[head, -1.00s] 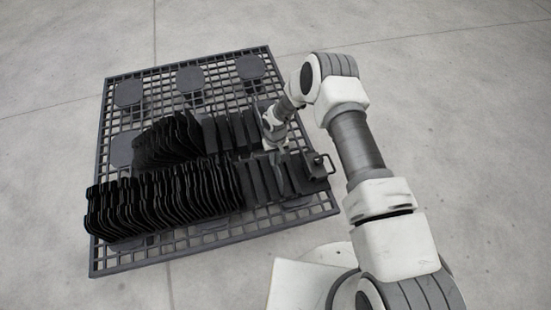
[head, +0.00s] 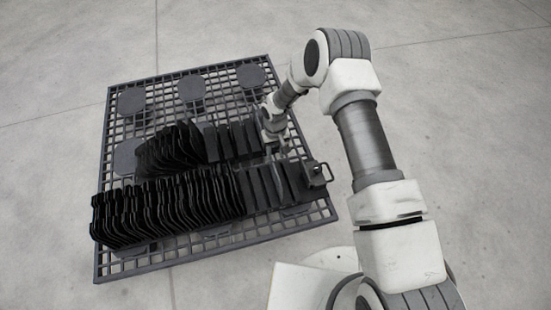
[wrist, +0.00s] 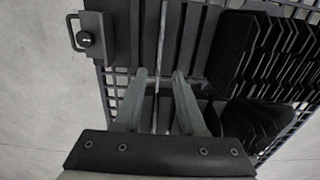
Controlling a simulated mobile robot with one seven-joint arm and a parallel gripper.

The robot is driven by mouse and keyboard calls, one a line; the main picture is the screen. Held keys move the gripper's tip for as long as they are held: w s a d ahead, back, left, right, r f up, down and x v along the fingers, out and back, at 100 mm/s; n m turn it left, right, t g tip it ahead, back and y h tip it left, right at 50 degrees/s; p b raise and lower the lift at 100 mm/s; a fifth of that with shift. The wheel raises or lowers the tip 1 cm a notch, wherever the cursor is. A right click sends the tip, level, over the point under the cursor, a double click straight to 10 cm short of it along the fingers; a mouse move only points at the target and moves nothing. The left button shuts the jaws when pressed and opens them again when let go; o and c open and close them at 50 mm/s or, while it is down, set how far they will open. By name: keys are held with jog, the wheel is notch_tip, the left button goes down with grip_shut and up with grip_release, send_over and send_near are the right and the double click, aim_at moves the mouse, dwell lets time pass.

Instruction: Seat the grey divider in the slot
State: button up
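In the wrist view a thin grey strip, which looks like the grey divider (wrist: 161,60), stands edge-on among the dark blocks. My gripper (wrist: 159,73) has its two fingers apart, one on each side of this strip. Gaps show between the strip and both fingers, so the gripper is open and not clamped on it. In the head view my gripper (head: 270,143) is over the right part of the rows, and its fingers are mostly hidden. The slot cannot be made out, and how deep the divider sits cannot be told.
Rows of black plates (head: 165,203) fill the left and middle of a dark grid pallet (head: 102,262). Wider dark blocks (wrist: 118,40) stand beside the strip. A block with a handle (head: 314,174) is at the right end of the front row. Open concrete floor surrounds the pallet.

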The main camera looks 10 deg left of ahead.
jog(key=d+r+m+t, duration=0.1)
jog(key=d+r, duration=0.3)
jog(key=r, duration=0.8)
jog(key=d+r+t, duration=0.1)
jog(key=d+r, duration=0.4)
jog(key=r, duration=0.6)
jog(key=d+r+m+t, duration=0.1)
jog(key=d+r, duration=0.3)
jog(key=r, duration=0.8)
jog(key=s+d+r+m+t, duration=0.1)
jog(key=s+d+r, duration=0.2)
jog(key=s+r, duration=0.25)
jog(key=s+d+r+m, duration=0.1)
jog(key=s+d+r, duration=0.3)
jog(key=s+r, duration=0.15)
jog(key=s+d+r, duration=0.1)
jog(key=s+d, duration=0.1)
jog(key=s, duration=0.5)
jog(key=s+d+r+m+t, duration=0.1)
jog(key=s+d+r, duration=0.1)
jog(key=s, duration=0.5)
jog(key=shift+r+t, duration=0.3)
